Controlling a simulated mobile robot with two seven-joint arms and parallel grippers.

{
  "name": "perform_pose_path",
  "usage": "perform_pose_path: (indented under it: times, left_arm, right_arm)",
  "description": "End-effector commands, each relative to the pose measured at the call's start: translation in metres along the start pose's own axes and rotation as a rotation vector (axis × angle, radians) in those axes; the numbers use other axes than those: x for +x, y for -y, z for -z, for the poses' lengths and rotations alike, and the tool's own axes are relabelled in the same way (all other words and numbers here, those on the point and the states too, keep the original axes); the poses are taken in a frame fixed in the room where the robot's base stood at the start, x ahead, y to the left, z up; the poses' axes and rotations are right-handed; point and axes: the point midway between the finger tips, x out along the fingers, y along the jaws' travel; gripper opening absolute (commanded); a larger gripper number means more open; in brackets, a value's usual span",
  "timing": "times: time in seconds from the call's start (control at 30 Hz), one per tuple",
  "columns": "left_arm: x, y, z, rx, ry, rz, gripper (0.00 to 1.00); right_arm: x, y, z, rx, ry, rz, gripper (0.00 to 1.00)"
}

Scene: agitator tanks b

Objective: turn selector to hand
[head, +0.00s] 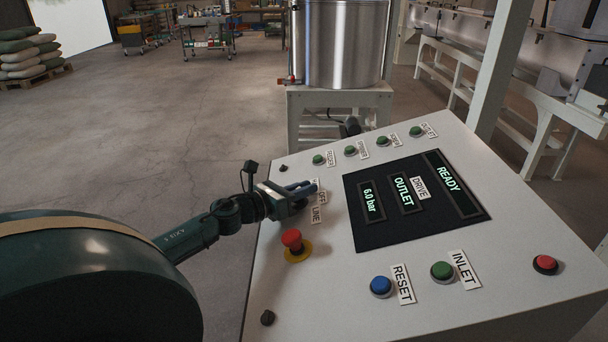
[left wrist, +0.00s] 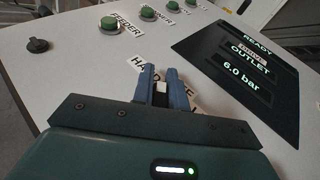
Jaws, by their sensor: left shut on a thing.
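My left gripper (head: 304,190) reaches in from the left over the sloped grey control panel (head: 345,295). Its fingers are closed around the selector, just left of the dark display. The fingers hide most of the selector; in the left wrist view a small pale piece (left wrist: 160,88) shows between the fingertips (left wrist: 160,78). A partly covered label starting with HA (left wrist: 142,64) shows beyond the fingers in the left wrist view. I cannot tell which position the selector points to. My right gripper is not in view.
A red mushroom button (head: 292,239) stands close below the gripper. A row of green buttons (head: 319,160) runs along the panel's far edge. The display (head: 378,233) reads READY, DRIVE, OUTLET, 6.0 bar. Blue RESET (head: 381,286), green INLET (head: 442,271) and red (head: 545,263) buttons sit nearer.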

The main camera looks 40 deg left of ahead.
Motion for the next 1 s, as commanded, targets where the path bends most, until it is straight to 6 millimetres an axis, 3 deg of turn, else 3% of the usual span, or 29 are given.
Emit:
perform_pose_path:
  times: [0.3, 0.83, 0.87, 1.0]
  left_arm:
    - [-0.0002, -0.0021, -0.0016, -0.039, -0.001, -0.112, 0.0]
    - [0.0, -0.0036, 0.0013, -0.047, -0.001, -0.134, 0.0]
    - [0.0, -0.0036, 0.0013, -0.047, -0.001, -0.134, 0.17]
    - [0.0, -0.0035, 0.0012, -0.047, -0.001, -0.133, 0.28]
  right_arm:
    - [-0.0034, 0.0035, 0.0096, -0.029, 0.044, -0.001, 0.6]
    - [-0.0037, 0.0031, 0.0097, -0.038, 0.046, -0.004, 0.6]
    - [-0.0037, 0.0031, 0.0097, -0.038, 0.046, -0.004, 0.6]
    - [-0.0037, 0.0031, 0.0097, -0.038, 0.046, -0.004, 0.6]
